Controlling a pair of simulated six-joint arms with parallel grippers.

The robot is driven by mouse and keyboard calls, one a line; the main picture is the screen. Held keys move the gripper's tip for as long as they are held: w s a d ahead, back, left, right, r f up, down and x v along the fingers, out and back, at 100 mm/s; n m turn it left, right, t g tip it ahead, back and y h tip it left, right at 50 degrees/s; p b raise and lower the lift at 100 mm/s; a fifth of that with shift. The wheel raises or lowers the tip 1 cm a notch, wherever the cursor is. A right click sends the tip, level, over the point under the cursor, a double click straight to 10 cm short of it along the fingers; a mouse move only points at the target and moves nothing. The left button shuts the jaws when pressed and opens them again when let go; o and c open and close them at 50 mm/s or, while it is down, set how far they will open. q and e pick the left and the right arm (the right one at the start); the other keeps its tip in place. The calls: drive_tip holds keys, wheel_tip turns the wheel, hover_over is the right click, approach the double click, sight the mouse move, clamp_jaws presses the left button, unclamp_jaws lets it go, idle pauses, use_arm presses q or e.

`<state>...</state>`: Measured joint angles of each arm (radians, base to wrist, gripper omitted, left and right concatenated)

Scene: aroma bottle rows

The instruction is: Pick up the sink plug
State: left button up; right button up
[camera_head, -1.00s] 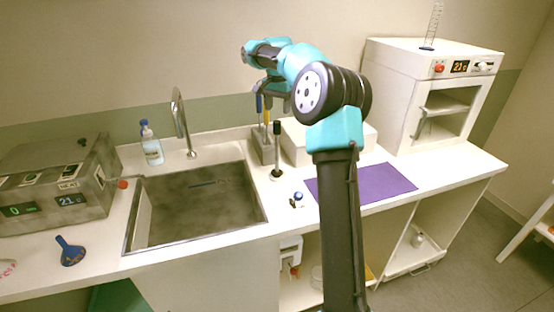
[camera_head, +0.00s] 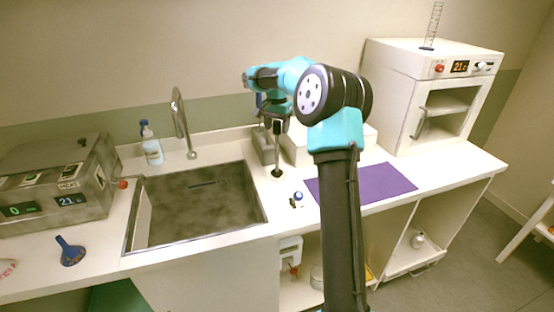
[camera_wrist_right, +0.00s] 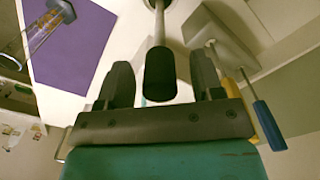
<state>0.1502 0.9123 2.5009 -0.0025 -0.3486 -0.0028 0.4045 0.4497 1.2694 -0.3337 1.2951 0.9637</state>
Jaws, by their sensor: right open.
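The sink plug (camera_head: 277,155) stands upright on the counter to the right of the sink, with a dark handle on a thin rod above a round base. In the right wrist view its black handle (camera_wrist_right: 160,75) points toward me, between the two fingers. My right gripper (camera_head: 274,116) is open above the plug, and its fingers hide part of the handle's top. In the wrist view the open fingers (camera_wrist_right: 161,78) show a gap on each side of the handle. My left gripper is not in view.
The sink basin (camera_head: 205,212) lies left of the plug. A holder (camera_head: 263,150) with blue and yellow-handled tools stands close behind, beside a white box (camera_head: 298,152). A small blue-capped item (camera_head: 298,197) is in front. A purple mat (camera_head: 385,183) lies to the right.

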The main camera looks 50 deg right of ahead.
drive_tip(key=shift+f, duration=0.5)
clamp_jaws()
idle(0.5)
